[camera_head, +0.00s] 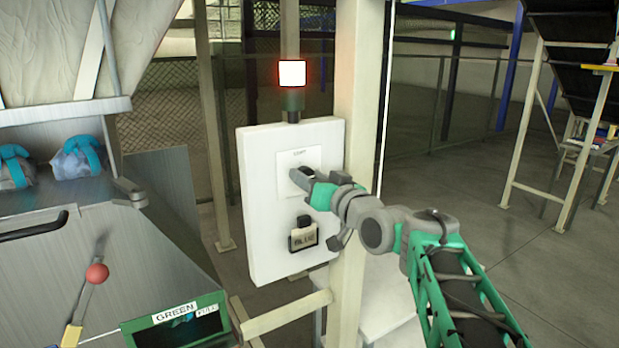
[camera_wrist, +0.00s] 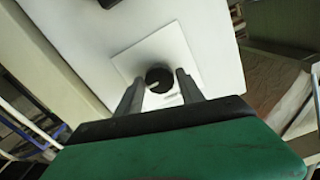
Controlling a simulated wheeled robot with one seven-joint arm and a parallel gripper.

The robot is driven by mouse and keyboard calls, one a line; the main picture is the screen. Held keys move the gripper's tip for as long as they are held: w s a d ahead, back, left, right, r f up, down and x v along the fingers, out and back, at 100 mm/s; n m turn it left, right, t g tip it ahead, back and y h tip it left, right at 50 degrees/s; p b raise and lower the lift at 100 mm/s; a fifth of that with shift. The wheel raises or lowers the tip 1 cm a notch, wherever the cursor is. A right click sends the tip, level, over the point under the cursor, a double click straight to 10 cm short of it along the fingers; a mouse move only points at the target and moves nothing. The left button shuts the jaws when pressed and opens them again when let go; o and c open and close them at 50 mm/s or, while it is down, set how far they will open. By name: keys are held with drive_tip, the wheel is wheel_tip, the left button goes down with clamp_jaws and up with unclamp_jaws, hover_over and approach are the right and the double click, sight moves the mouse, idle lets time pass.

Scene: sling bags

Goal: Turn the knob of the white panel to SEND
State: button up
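The white panel (camera_head: 262,239) hangs on a post in the middle of the head view, and it fills the upper part of the wrist view (camera_wrist: 180,22). A lighter square plate (camera_head: 287,160) with small lettering is on its upper part; I cannot read SEND there. The round black knob (camera_wrist: 159,77) sits on that plate, with a light mark on it. My gripper (camera_wrist: 157,92) is at the knob, one finger on each side, with a gap between the fingers. I cannot tell whether they touch the knob. In the head view my gripper (camera_head: 303,176) largely hides the knob.
A lit white lamp with a red glow (camera_head: 292,73) stands above. At left are a metal bin, a red ball lever (camera_head: 97,273) and a green GREEN sign (camera_head: 175,313).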

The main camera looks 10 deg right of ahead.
clamp_jaws()
drive_tip(key=shift+f+n+b, duration=0.2)
drive_tip(key=shift+n+b, duration=0.1)
drive_tip(key=shift+b, duration=0.5)
drive_tip(key=shift+a+n+b, duration=0.15)
drive_tip(key=shift+n+b, duration=8.55)
drive_tip(key=shift+b, duration=2.4)
drive_tip(key=shift+r, duration=0.1)
